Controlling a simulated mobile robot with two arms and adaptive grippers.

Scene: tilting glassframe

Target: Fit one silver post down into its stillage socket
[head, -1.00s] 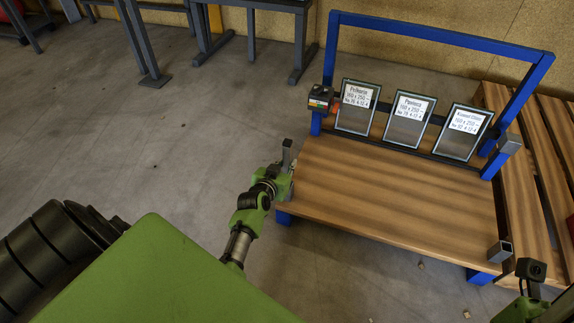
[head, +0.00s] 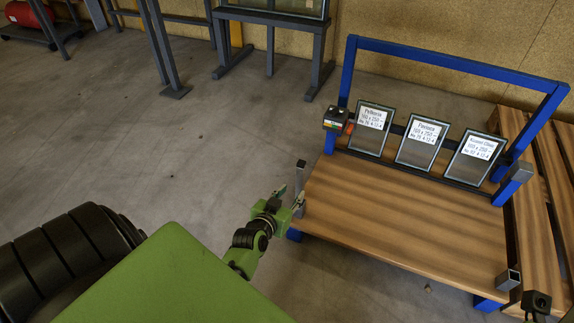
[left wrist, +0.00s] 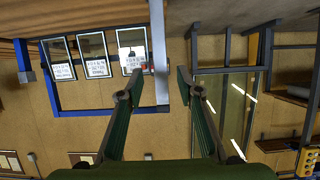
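A silver square post (head: 300,174) stands upright at the near left corner of the stillage, whose wooden deck (head: 400,215) is bare. My left gripper (head: 289,198) is open beside the post's lower part, with its fingers parted. In the left wrist view, which is upside down, the post (left wrist: 158,45) shows between the open fingertips of the left gripper (left wrist: 160,84), with gaps at both sides. The post's foot and its socket are hidden, so I cannot tell how deep it sits. A short silver square socket (head: 508,280) is at the near right corner.
Three labelled glass panes (head: 423,143) lean at the back of the stillage inside a blue frame (head: 455,62). A small dark box (head: 337,118) is on its left upright, a grey block (head: 521,171) on its right. Wooden pallet (head: 540,230) stands right; open floor lies left.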

